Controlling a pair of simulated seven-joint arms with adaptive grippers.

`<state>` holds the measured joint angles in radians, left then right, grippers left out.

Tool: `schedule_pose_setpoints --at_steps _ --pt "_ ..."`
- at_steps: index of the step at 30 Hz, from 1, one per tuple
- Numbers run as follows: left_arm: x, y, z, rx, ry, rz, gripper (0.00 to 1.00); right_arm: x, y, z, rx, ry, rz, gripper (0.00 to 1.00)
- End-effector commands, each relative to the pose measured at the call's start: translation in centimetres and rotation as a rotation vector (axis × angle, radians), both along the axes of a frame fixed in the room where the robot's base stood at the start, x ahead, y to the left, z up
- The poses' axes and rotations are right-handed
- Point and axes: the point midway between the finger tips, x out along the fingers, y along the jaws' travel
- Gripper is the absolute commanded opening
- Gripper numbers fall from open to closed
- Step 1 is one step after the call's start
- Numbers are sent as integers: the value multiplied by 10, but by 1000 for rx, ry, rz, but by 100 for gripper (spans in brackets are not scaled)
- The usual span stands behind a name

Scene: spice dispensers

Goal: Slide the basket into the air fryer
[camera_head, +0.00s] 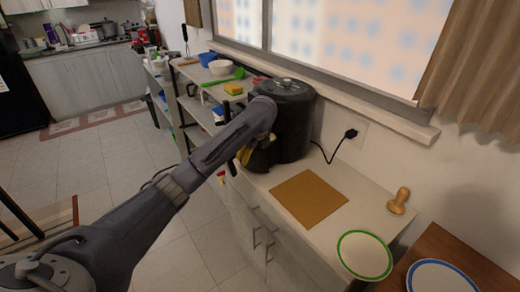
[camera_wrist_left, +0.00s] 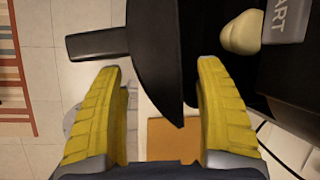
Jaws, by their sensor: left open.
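The black air fryer (camera_head: 292,118) stands on the white counter below the window. Its dark body with a "START" label (camera_wrist_left: 290,18) shows at the right of the left wrist view. The black basket (camera_wrist_left: 152,50) sticks out from it, with its bar handle (camera_wrist_left: 97,43) pointing away from the body. A pale yellow piece of food (camera_wrist_left: 241,32) shows between the basket front and the body. My left gripper (camera_head: 243,156) is at the basket, partly hidden by my arm. Its yellow fingers (camera_wrist_left: 160,68) are open, with part of the basket front between them; I cannot tell whether they touch it.
A brown board (camera_head: 308,198), a wooden stamp-like object (camera_head: 399,201) and a green-rimmed plate (camera_head: 364,255) lie on the counter to the right. A cable runs to a wall plug (camera_head: 350,134). A shelf with bowls (camera_head: 221,68) stands behind the fryer.

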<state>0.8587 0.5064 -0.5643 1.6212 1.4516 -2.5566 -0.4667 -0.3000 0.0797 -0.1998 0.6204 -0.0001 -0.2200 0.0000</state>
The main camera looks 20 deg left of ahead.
Motion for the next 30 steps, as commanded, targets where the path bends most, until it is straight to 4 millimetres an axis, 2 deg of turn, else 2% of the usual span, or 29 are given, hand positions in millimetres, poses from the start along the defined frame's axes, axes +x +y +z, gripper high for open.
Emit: schedule_pose_setpoints --at_steps 5,18,29,30 --pt "2 1 -7 -1 2 0 72 0 0 0 0 0 0 44" --pt "15 13 -46 -1 1 0 72 0 0 0 0 1 0 44" --pt "16 14 -49 1 1 -2 73 -1 0 0 0 1 0 44" --pt "16 14 -49 0 0 -1 68 -1 0 0 0 1 0 44"
